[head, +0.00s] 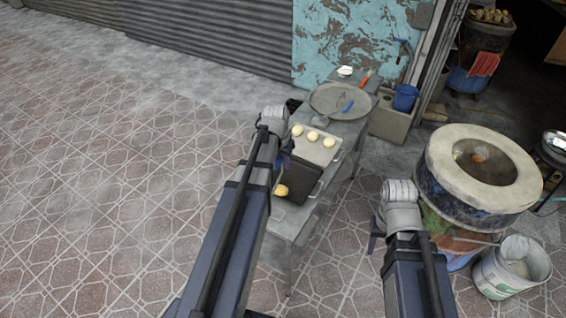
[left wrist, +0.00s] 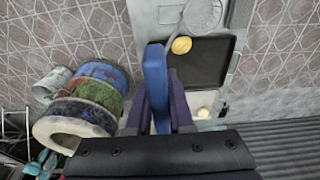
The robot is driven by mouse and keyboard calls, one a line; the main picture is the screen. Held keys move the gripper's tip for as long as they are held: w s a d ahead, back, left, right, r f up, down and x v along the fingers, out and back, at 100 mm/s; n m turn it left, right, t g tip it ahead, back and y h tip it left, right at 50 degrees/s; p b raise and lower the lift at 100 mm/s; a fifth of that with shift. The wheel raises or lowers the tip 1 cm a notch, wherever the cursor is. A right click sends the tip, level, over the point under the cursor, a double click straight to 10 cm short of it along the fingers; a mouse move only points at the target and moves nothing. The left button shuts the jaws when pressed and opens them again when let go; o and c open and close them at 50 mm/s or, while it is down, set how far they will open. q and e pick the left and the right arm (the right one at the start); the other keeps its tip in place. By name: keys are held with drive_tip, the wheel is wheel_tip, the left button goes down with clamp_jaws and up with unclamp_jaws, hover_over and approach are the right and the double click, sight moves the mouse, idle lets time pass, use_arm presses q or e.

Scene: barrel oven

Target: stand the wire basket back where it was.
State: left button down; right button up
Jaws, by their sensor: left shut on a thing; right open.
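My left gripper (head: 285,160) hangs over the long table, partly hidden by its own wrist in the head view. In the left wrist view its fingers (left wrist: 160,100) are shut on an upright blue piece (left wrist: 155,75); I cannot tell what it belongs to. A pale grey rounded shape, possibly the wire basket (left wrist: 203,14), shows at the top of the left wrist view, cut by the frame edge, apart from the fingers. I cannot make it out in the head view. My right gripper is below its wrist (head: 400,205) and mostly hidden.
The table (head: 290,222) bears a dark tray (head: 298,180), a yellow dough piece (head: 281,190), a pale tray with dough balls (head: 328,142) and a big round pan (head: 325,98). The barrel oven (head: 445,185) and a white bucket (head: 492,274) stand right. The tiled floor left is clear.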

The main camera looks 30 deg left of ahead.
use_arm(q)
drive_tip(key=shift+c, duration=2)
unclamp_jaws()
drive_tip(key=shift+s+r+p, duration=0.25)
drive_tip(key=shift+r+p, duration=1.25)
drive_tip(key=shift+s+r+p, duration=0.25)
drive_tip(key=shift+r+p, duration=1.2)
drive_tip(key=shift+s+r+p, duration=0.25)
drive_tip(key=shift+r+p, duration=1.25)
drive_tip(key=s+d+g, duration=0.1)
drive_tip(key=s+d, duration=0.8)
drive_tip(key=d, duration=0.4)
drive_tip(key=s+d+f+m+b, duration=0.1)
drive_tip(key=s+d+f+b, duration=0.1)
drive_tip(key=f+b, duration=0.5)
drive_tip(key=s+d+f+m+y+b, duration=0.1)
drive_tip(key=d+f+b, duration=0.4)
drive_tip(key=f+b, duration=0.2)
drive_tip(key=s+d+f+g+b, duration=0.1)
drive_tip(key=d+f+b, duration=0.3)
drive_tip(key=f+b, duration=0.4)
drive_tip(key=shift+s+d+m, duration=0.2)
drive_tip(key=shift+s+m, duration=0.2)
drive_tip(key=shift+s, duration=0.45)
